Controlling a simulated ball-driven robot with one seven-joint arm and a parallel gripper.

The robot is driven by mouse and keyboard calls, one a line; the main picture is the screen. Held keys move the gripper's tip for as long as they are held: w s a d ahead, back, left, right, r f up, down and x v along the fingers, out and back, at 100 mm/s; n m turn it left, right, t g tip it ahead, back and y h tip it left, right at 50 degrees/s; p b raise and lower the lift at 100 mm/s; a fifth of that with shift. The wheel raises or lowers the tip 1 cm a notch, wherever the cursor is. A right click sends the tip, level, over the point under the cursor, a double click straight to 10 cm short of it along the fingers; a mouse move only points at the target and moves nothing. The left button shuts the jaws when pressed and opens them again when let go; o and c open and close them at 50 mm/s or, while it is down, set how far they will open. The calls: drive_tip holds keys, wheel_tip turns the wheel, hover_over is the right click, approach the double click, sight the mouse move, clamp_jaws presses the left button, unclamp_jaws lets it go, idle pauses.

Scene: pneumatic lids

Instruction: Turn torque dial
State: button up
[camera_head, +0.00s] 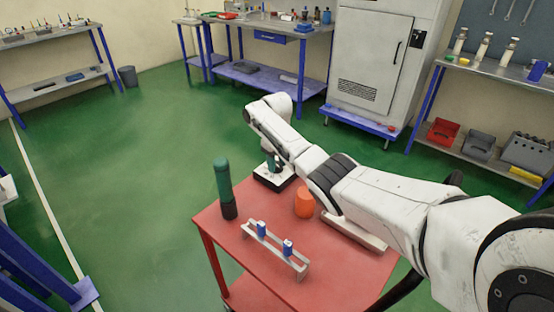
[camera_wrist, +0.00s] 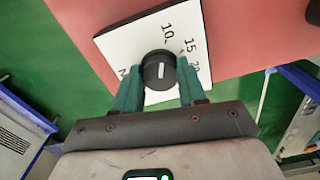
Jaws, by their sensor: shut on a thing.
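The torque dial (camera_wrist: 159,71) is a round black knob with a white line on top. It stands on a white scale plate (camera_wrist: 120,46) with the numbers 10, 15 and part of another showing. In the head view the plate (camera_head: 262,181) lies at the far corner of the red table. My gripper (camera_wrist: 158,85) comes down over the plate, its teal fingers on both sides of the knob and shut on it. In the head view the gripper (camera_head: 269,163) is partly hidden by my arm, and the knob is hard to make out.
On the red table (camera_head: 222,243) stand a green and black cylinder (camera_head: 224,188), an orange cylinder (camera_head: 304,203) and a light rack (camera_head: 275,251) with two blue pieces. Workbenches (camera_head: 262,46) and a white cabinet (camera_head: 368,62) stand behind.

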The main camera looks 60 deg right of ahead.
sight(277, 164)
drive_tip(key=shift+m, duration=0.7)
drive_tip(key=o, duration=1.1)
drive_tip(key=shift+c, duration=0.2)
wheel_tip(277, 164, up, 11)
drive_tip(key=shift+f, duration=0.1)
